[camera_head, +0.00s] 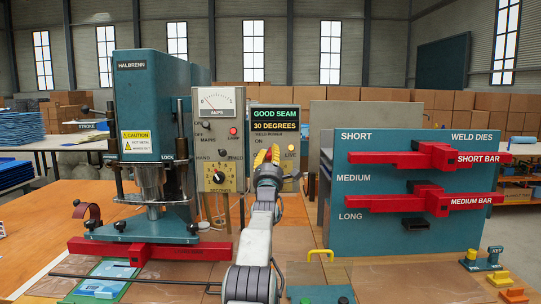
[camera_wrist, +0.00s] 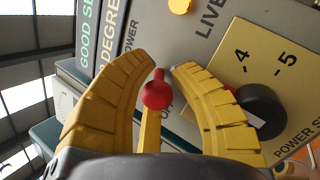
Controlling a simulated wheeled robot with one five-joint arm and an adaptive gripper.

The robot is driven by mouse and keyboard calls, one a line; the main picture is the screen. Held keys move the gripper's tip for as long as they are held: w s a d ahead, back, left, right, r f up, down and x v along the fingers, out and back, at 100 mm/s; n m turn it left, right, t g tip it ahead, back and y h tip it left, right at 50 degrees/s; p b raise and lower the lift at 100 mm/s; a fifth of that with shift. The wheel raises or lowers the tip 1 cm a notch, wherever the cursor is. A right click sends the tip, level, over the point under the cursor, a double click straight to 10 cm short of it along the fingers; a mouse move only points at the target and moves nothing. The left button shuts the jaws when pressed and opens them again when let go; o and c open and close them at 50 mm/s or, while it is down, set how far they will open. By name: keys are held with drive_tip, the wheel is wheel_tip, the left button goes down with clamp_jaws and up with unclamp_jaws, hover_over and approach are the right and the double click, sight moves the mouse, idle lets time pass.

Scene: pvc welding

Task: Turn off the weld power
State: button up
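The weld power panel (camera_head: 296,170) stands behind my gripper, with "WELD POWER" and "ON" lettering and a lit amber LIVE lamp (camera_head: 291,148). The lamp also shows in the wrist view (camera_wrist: 180,5). In the wrist view a red ball-tipped switch lever (camera_wrist: 157,94) sits between the two yellow fingers of my gripper (camera_wrist: 162,66). The fingers are spread, one on each side of the lever, with a gap to the red ball. In the head view my gripper (camera_head: 267,157) hides part of the panel and the lever.
A black power step knob (camera_wrist: 262,110) lies close to the right finger in the wrist view. The teal welding machine (camera_head: 150,100) and its meter panel (camera_head: 218,140) stand left. The weld dies board (camera_head: 350,235) with red bars stands right.

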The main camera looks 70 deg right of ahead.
drive_tip(key=o, duration=0.6)
drive_tip(key=shift+c, duration=0.2)
drive_tip(key=shift+r+y+p, duration=0.45)
drive_tip(key=shift+y+p, duration=0.15)
drive_tip(key=shift+p, duration=0.25)
drive_tip(key=p, duration=0.2)
drive_tip(key=y+p, duration=0.1)
drive_tip(key=shift+w+a+r+g+y+p, duration=0.1)
drive_tip(key=shift+r+g+y+p, duration=0.1)
drive_tip(key=shift+g+y+p, duration=0.15)
drive_tip(key=shift+p, duration=0.45)
